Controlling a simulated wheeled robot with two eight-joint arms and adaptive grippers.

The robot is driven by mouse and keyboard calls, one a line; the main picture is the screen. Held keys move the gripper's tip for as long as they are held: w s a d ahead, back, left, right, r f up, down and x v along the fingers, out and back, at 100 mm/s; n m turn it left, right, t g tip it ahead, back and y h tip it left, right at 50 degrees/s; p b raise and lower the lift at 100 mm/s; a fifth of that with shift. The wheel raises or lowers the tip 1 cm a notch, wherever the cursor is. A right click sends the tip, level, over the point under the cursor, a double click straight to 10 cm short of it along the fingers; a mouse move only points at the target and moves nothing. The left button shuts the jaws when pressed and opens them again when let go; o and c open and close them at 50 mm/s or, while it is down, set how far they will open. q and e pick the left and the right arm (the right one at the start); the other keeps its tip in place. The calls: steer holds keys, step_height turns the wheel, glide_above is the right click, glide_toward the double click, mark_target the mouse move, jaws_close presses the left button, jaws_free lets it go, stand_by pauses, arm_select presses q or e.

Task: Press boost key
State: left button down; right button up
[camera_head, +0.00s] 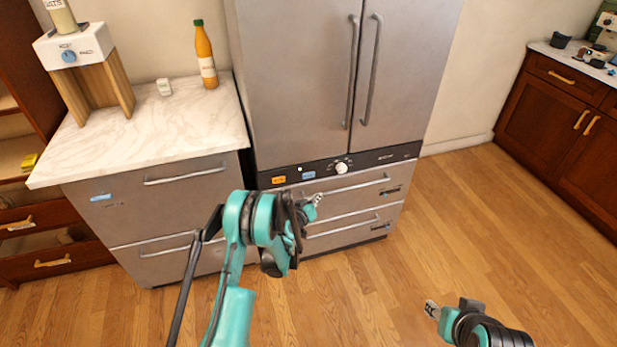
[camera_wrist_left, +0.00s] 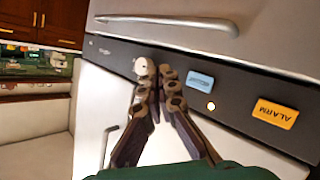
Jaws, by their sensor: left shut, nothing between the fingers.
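The black control strip (camera_head: 377,162) on the tall steel appliance carries an orange key (camera_head: 279,179), a blue key (camera_head: 309,175) and a white knob (camera_head: 341,168). In the left wrist view the orange key (camera_wrist_left: 275,113) reads ALARM; the blue key's (camera_wrist_left: 200,81) lettering is too small to read, so I cannot tell if it is the boost key. My left gripper (camera_head: 316,199) is shut and empty, in front of the strip. In the left wrist view its fingertips (camera_wrist_left: 168,78) appear between the knob (camera_wrist_left: 144,67) and the blue key. My right gripper (camera_head: 432,309) is low over the floor.
Steel drawers (camera_head: 340,219) with bar handles lie below the strip. Wooden floor is clear at right.

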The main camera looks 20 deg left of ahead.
mark_target(313, 176)
arm_select(q)
steer(key=shift+w+a, duration=0.1)
steer(key=shift+w+a, duration=0.8)
steer(key=shift+w, duration=0.4)
steer(key=shift+w+a, duration=0.75)
steer(key=shift+w, duration=0.4)
steer(key=shift+w+a, duration=0.8)
steer(key=shift+w, duration=0.4)
steer(key=shift+w+a, duration=0.1)
steer(key=shift+w+a, duration=0.15)
steer(key=shift+w, duration=0.1)
steer(key=shift+w+a, duration=0.2)
steer(key=shift+w, duration=0.1)
steer(key=shift+s+d, duration=0.45)
steer(key=shift+s, duration=0.2)
steer(key=shift+s+d, duration=0.7)
steer(key=shift+s, duration=0.35)
steer(key=shift+s+d, duration=0.7)
steer(key=shift+s, duration=0.35)
